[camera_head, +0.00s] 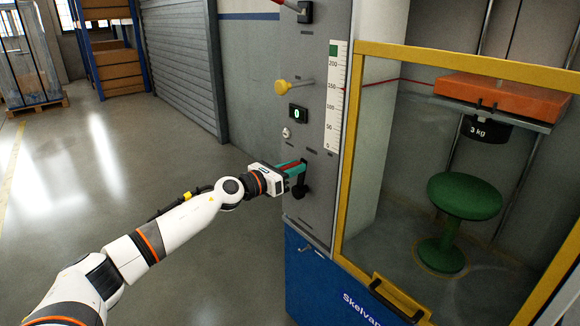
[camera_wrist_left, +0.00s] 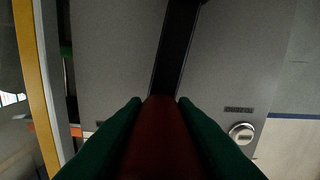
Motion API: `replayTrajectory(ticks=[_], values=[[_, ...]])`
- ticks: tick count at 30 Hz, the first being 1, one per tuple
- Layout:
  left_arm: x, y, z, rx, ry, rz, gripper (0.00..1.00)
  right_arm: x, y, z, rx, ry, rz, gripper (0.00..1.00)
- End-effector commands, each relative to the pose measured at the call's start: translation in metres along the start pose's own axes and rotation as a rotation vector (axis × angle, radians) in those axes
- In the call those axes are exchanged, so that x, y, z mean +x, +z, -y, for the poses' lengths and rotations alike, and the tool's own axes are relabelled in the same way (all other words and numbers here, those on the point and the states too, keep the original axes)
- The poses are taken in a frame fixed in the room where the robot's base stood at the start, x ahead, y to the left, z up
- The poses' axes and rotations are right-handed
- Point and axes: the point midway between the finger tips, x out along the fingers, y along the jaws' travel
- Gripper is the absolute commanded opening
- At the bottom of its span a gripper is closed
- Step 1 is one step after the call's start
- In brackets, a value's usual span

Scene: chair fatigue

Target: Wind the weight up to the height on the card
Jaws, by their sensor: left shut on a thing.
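The black weight (camera_head: 486,130), marked 3 kg, hangs under an orange block (camera_head: 505,95) inside the yellow-framed cage, above a green stool (camera_head: 464,196). A thin red line (camera_head: 405,81) runs level from the scale into the cage. My left gripper (camera_head: 300,167) is at the panel, shut on the red crank handle (camera_wrist_left: 158,140), which sits between its green fingers. The black crank arm (camera_wrist_left: 177,45) shows beyond it. I cannot make out a card. My right gripper is out of view.
On the panel are a yellow knob (camera_head: 283,87), a small display (camera_head: 298,113) with a green digit and a round dial (camera_head: 286,132). A blue cabinet (camera_head: 305,275) stands below. The yellow cage frame (camera_head: 348,190) is right of the panel. Open floor (camera_head: 150,160) lies left.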

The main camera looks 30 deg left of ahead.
Motion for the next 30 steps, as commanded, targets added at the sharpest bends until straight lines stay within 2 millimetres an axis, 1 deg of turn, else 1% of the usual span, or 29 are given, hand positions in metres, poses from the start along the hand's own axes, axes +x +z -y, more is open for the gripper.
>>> replayTrajectory(ticks=[1,13,14,15,17,26,30], values=[[0.001,0.006,-0.006,0.0,0.012,0.01,0.0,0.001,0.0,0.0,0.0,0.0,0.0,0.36],[0.001,0.009,-0.007,0.002,0.014,0.015,0.0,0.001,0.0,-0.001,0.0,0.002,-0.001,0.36],[0.001,0.009,-0.007,0.002,0.014,0.016,0.29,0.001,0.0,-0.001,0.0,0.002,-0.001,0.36],[0.001,0.009,-0.006,0.001,0.014,0.015,0.36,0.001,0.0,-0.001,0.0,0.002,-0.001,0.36],[0.001,0.008,-0.006,0.002,0.012,0.013,0.46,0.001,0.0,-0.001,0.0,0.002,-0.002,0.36],[-0.001,0.005,-0.003,0.005,0.005,0.008,0.46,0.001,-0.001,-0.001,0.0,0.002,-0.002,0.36],[-0.012,0.006,-0.001,0.005,0.003,0.009,0.46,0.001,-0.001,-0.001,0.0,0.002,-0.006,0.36]])
